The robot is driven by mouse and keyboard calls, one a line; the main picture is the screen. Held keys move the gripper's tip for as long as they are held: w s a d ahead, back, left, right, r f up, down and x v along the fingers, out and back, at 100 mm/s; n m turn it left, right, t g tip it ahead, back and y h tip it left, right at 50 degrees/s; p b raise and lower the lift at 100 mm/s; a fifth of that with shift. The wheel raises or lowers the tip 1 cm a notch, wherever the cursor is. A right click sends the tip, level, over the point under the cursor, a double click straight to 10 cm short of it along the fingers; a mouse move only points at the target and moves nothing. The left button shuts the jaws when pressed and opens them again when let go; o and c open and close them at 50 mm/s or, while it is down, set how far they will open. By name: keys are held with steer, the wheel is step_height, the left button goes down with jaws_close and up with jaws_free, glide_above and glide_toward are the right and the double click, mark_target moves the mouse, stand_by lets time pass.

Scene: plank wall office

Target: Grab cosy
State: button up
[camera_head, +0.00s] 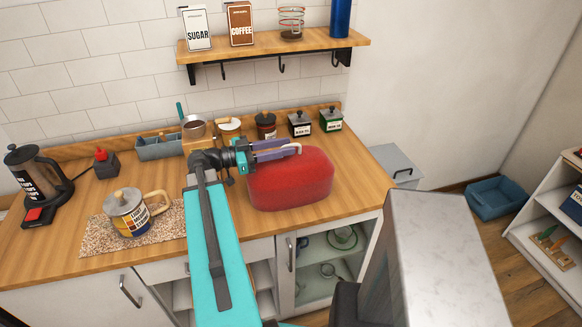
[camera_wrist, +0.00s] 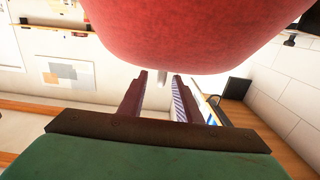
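The cosy (camera_head: 290,182) is a rounded red cover with a pale loop on its top, near the counter's right end. It fills the top of the wrist view (camera_wrist: 200,35), its pale loop (camera_wrist: 162,77) pointing toward my fingers. My gripper (camera_head: 294,149) reaches in from the left along the cosy's top. In the wrist view my two fingertips (camera_wrist: 159,76) stand apart, one on each side of the loop, with a visible gap. The gripper looks open and not closed on the loop. I cannot tell whether the cosy touches the counter.
A teapot (camera_head: 129,214) stands on a speckled mat (camera_head: 98,236) at left, near a French press (camera_head: 36,174). Several jars (camera_head: 299,125) stand behind the cosy under a shelf (camera_head: 270,44). A grey block-like surface (camera_head: 445,240) is at front right. Some counter between mat and cosy is bare.

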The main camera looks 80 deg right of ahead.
steer(key=shift+p+x, duration=0.6)
steer(key=shift+x, duration=0.9)
jaws_close()
